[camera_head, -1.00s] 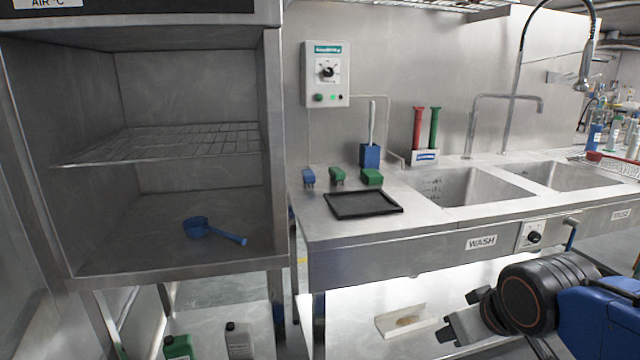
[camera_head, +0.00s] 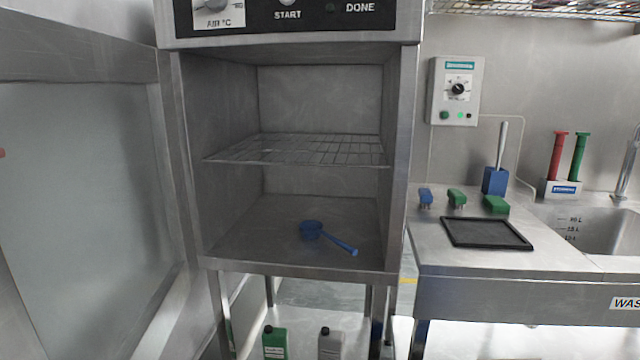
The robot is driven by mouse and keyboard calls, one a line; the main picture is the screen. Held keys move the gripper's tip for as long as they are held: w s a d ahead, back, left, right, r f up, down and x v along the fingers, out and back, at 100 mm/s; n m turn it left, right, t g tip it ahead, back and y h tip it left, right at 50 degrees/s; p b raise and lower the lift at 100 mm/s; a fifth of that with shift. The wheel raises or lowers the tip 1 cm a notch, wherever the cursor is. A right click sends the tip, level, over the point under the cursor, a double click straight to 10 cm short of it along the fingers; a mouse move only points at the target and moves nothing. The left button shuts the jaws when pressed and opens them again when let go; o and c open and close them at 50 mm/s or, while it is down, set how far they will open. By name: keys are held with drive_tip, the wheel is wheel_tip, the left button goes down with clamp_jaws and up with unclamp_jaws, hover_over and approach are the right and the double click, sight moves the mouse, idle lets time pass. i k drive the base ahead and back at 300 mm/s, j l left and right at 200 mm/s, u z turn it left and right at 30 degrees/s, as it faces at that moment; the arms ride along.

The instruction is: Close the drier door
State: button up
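The drier (camera_head: 397,150) is a steel cabinet on legs in the middle of the head view, with its front open. Its door (camera_head: 90,190), a steel frame around a grey, glass-like panel, stands swung wide open at the left. A blue scoop (camera_head: 312,230) lies on the drier floor below a wire shelf (camera_head: 300,149). My gripper is out of view.
A control panel (camera_head: 290,14) tops the drier. To the right is a steel wash counter (camera_head: 480,265) with a black tray (camera_head: 486,247), brushes and a sink (camera_head: 590,228). Bottles (camera_head: 274,342) stand below the drier.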

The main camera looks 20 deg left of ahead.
sight(35, 49)
drive_tip(key=l+u, duration=0.15)
drive_tip(key=u, duration=0.25)
drive_tip(key=l+u, duration=0.2)
drive_tip(key=u, duration=0.2)
drive_tip(key=l+u, duration=0.15)
drive_tip(key=u, duration=0.3)
